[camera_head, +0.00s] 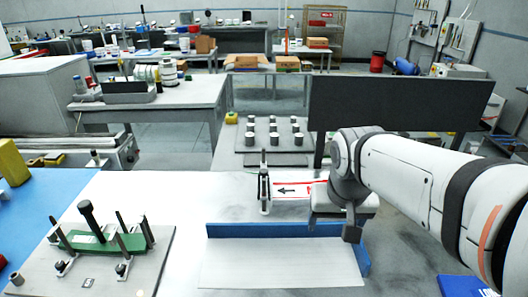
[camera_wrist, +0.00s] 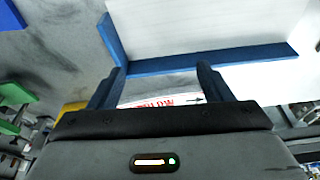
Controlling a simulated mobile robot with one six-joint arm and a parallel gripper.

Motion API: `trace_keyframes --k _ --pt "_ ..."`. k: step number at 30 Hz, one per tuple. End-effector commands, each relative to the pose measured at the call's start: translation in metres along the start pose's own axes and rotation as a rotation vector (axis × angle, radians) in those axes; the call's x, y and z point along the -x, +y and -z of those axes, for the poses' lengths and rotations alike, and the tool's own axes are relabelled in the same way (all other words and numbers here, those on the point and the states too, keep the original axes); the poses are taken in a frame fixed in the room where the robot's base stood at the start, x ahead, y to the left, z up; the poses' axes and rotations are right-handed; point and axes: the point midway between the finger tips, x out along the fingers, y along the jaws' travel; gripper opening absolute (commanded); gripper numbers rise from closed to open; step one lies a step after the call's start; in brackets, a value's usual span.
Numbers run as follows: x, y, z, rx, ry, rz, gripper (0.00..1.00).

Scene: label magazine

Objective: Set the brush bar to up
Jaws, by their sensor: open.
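My gripper (camera_head: 345,222) hangs at the right of the white table, over the right end of the blue-walled tray (camera_head: 285,230). In the wrist view my gripper (camera_wrist: 161,70) has its two dark fingers wide apart with nothing held between them. A white label strip (camera_head: 290,188) with red marks and a black arrow pointing left lies behind the tray. Its red lettering and arrow show between the fingers in the wrist view (camera_wrist: 165,102). A dark upright post on a pale stand (camera_head: 264,185) stands at the strip's left end. I cannot tell for certain which part is the brush bar.
At the left, a grey plate (camera_head: 150,270) bears a green block (camera_head: 130,243) with a tall black handle and several posts. Behind the table, several grey cylinders (camera_head: 273,138) stand on a plate. A dark panel (camera_head: 400,104) rises behind my arm.

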Motion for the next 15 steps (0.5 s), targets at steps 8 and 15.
trace_keyframes --k 8,15 --pt "-0.026 -0.063 0.131 -0.115 0.036 -0.049 0.49" --pt "-0.061 -0.134 0.216 -0.227 0.089 -0.079 0.48"
